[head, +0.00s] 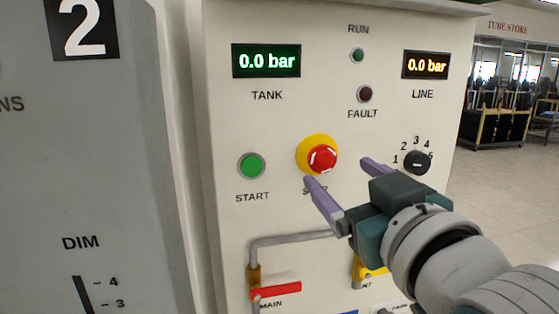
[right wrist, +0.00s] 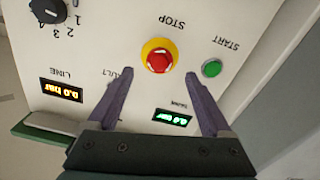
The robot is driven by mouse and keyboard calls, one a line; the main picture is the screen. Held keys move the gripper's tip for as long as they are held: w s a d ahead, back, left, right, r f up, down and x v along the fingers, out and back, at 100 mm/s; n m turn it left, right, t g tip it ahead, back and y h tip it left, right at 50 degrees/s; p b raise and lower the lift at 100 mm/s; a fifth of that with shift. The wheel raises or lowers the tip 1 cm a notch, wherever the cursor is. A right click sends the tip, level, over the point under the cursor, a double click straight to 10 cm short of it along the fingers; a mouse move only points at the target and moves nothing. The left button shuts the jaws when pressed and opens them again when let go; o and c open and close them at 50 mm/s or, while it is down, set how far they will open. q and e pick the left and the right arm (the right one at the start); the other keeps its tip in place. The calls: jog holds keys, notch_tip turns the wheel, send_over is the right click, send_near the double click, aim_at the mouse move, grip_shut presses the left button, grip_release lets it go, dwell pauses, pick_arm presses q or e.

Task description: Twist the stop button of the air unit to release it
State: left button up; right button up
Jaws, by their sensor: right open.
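The stop button (head: 322,158) is a red knob with white marks on a round yellow base, on the front panel of the white air unit (head: 225,110). In the right wrist view the stop button (right wrist: 159,60) lies ahead, between the lines of the two fingers. My right gripper (head: 341,172) is open and empty, its purple fingers spread in front of the panel, just below and right of the button. It also shows in the right wrist view (right wrist: 160,75). The fingers hide part of the STOP label in the head view. My left gripper is not in view.
A green start button (head: 251,166) is left of the stop button, and a black selector knob (head: 417,162) is right. A grey pipe (head: 290,239), a red valve handle (head: 276,291) and a yellow handle (head: 372,271) are below. A grey cabinet (head: 100,180) stands at left.

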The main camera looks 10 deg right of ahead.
aim_at(325, 163)
jog(key=shift+w, duration=2.6)
jog(key=shift+c, duration=0.4)
grip_shut()
jog(key=shift+m+p, duration=0.3)
jog(key=shift+m, duration=0.1)
jog(key=m, duration=0.3)
jog(key=shift+s+m+p, duration=0.1)
jog(key=shift+m+p, duration=0.2)
jog(key=shift+p, duration=0.05)
jog(key=shift+f+m, duration=0.15)
jog(key=shift+m, duration=1.45)
jog(key=shift+p, duration=0.3)
